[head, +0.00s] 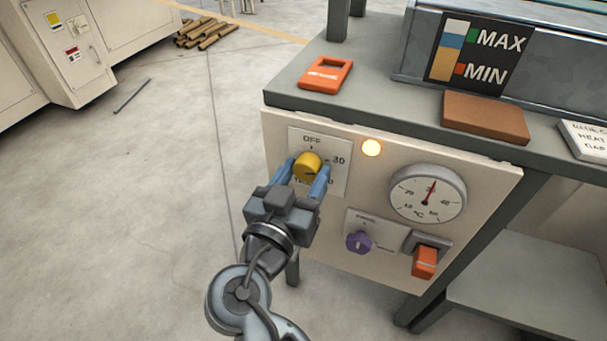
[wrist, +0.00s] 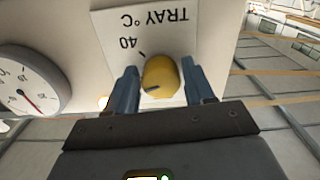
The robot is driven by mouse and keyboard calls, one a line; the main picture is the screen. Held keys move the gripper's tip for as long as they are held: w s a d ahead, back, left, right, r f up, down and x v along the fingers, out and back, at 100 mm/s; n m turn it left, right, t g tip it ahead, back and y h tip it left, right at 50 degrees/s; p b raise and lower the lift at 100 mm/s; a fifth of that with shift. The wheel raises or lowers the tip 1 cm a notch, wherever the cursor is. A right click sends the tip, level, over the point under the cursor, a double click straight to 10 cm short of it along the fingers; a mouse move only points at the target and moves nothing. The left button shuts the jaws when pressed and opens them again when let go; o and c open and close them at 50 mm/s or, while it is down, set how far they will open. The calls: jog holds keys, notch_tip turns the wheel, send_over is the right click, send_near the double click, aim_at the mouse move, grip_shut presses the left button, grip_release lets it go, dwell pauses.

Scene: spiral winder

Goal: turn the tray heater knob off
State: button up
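The tray heater knob (head: 307,166) is yellow and round, on a white plate marked OFF at the top and 30 at the right. A dark mark on the knob points roughly right, toward 30. The knob also shows in the wrist view (wrist: 160,77), below the labels 40 and TRAY °C, which read upside down. My gripper (head: 305,174) has one blue finger on each side of the knob.
An amber lamp (head: 372,148) glows right of the knob plate. A dial gauge (head: 428,193), a purple knob (head: 359,242) and an orange switch (head: 425,260) share the panel. An orange tag (head: 326,75) and brown block (head: 485,117) lie on the top.

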jog(key=c, duration=0.7)
jog(key=n+p, duration=0.1)
jog(key=n, duration=0.1)
jog(key=n+p, duration=0.1)
jog(key=shift+d+r+n, duration=0.15)
jog(key=shift+r+n, duration=0.05)
jog(key=shift+n, duration=0.2)
jog(key=n+p, duration=0.2)
jog(key=n, duration=0.1)
jog(key=shift+d+r+n+p, duration=0.1)
jog(key=shift+n+p, duration=0.25)
jog(key=shift+n, duration=0.05)
jog(key=n+p, duration=0.3)
jog(key=n, duration=0.1)
jog(key=shift+n+p, duration=0.7)
jog(key=shift+n, duration=0.4)
jog(key=shift+d, duration=0.1)
